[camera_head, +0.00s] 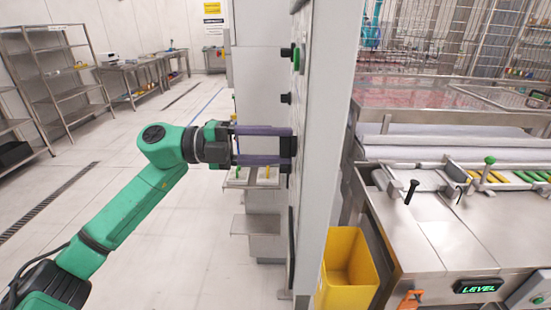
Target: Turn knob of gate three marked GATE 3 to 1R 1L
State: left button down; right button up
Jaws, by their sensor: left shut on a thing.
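A tall grey cabinet (328,120) stands edge-on in the middle of the head view, so its control face on the left side is seen very obliquely. My left gripper (286,146) reaches in from the left with two long purple fingers, one above the other. Its black tips are at the cabinet face, shut on a dark knob there that is mostly hidden between them. Two more black knobs, an upper one (286,52) and a lower one (286,98), stick out above the gripper. No GATE 3 marking or knob position is readable. My right gripper is not in view.
A yellow bin (347,272) stands at the cabinet's foot on the right. Steel shelving (60,75) and a bench (140,72) stand at the back left. The floor on the left is clear.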

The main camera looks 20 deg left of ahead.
pick_arm(q)
jog(key=m+b, duration=0.2)
jog(key=m, duration=0.2)
jog(key=shift+f+b, duration=0.1)
jog(key=shift+b, duration=0.25)
dwell(0.3)
jog(key=shift+c, duration=1.4)
grip_release()
jog(key=shift+a, duration=0.1)
jog(key=b+v, duration=0.4)
jog(key=v, duration=1)
jog(key=shift+a, duration=0.2)
